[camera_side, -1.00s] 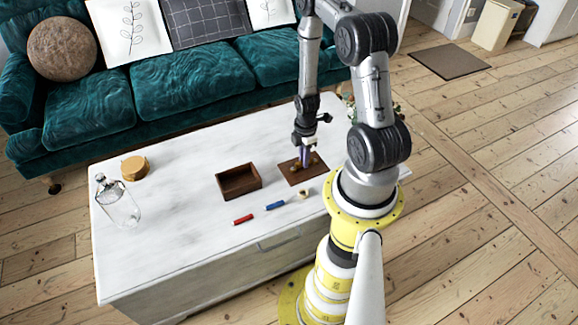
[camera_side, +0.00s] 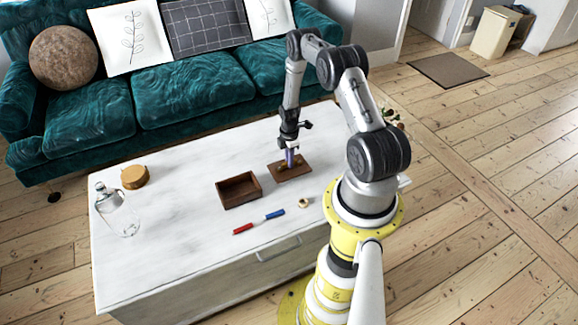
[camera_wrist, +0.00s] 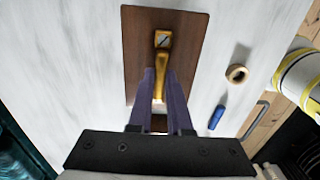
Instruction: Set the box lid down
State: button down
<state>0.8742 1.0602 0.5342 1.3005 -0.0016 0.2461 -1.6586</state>
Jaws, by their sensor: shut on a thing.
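The box lid (camera_side: 300,172) is a flat dark-brown board with a gold handle in its middle. It lies level over the right part of the white table; I cannot tell if it touches the tabletop. It also fills the centre of the wrist view (camera_wrist: 188,38). My gripper (camera_side: 290,160) points down with its purple fingers shut on the gold handle (camera_wrist: 163,62). The fingers hide part of the handle and of the lid's near end. The open brown box (camera_side: 239,190) stands left of the lid, apart from it.
On the white table (camera_side: 170,240) are a glass bottle (camera_side: 118,212), a round golden-brown container (camera_side: 135,177), a red piece (camera_side: 243,229), a blue piece (camera_side: 274,214) and a small wooden ring (camera_side: 304,203). The teal sofa (camera_side: 185,80) stands behind. The tabletop's left middle is clear.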

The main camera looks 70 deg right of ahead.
jog(key=shift+w+d+f, duration=0.1)
jog(key=shift+d+f, duration=0.05)
jog(key=shift+f, duration=1.55)
jog(key=shift+f, duration=0.15)
jog(key=c, duration=0.8)
grip_release()
jog(key=shift+c, duration=0.2)
